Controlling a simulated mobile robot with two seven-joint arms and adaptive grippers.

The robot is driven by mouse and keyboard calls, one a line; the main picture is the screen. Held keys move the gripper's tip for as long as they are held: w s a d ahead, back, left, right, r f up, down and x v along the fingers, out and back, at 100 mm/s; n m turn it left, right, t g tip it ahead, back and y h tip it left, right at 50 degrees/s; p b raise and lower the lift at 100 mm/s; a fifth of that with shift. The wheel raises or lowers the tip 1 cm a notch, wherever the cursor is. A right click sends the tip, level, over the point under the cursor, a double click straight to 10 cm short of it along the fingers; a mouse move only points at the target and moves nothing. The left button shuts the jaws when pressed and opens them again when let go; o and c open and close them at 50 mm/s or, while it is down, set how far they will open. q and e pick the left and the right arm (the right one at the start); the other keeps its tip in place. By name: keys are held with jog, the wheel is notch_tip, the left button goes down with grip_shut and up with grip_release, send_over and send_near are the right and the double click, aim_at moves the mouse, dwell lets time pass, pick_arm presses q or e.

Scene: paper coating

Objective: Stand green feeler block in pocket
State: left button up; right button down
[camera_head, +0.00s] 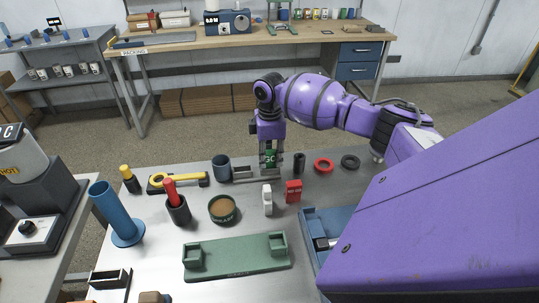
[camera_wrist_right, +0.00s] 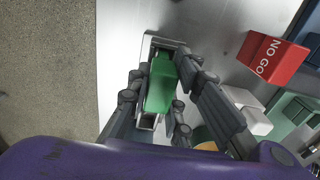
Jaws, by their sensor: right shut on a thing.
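The green feeler block (camera_head: 270,157), marked "GO", is held upright between the fingers of my right gripper (camera_head: 269,165). In the right wrist view the green block (camera_wrist_right: 160,84) sits between the shut fingers, above a grey holder with a dark opening (camera_wrist_right: 163,42). In the head view this low grey holder (camera_head: 243,173) lies at the table's far edge, partly hidden by the gripper. I cannot tell whether the block's lower end is inside a pocket or just over it. My left gripper is out of view.
A red "NO GO" block (camera_head: 293,191) and a white block (camera_head: 267,199) stand just nearer. A blue-grey cup (camera_head: 221,167) is left of the gripper; a black cylinder (camera_head: 299,163) and red ring (camera_head: 324,165) are right. A green fixture (camera_head: 236,258) lies in front.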

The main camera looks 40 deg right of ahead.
jog(key=shift+f, duration=0.3)
jog(key=c, duration=1.5)
grip_release()
notch_tip(320, 180, up, 12)
jog(key=shift+r, duration=0.1)
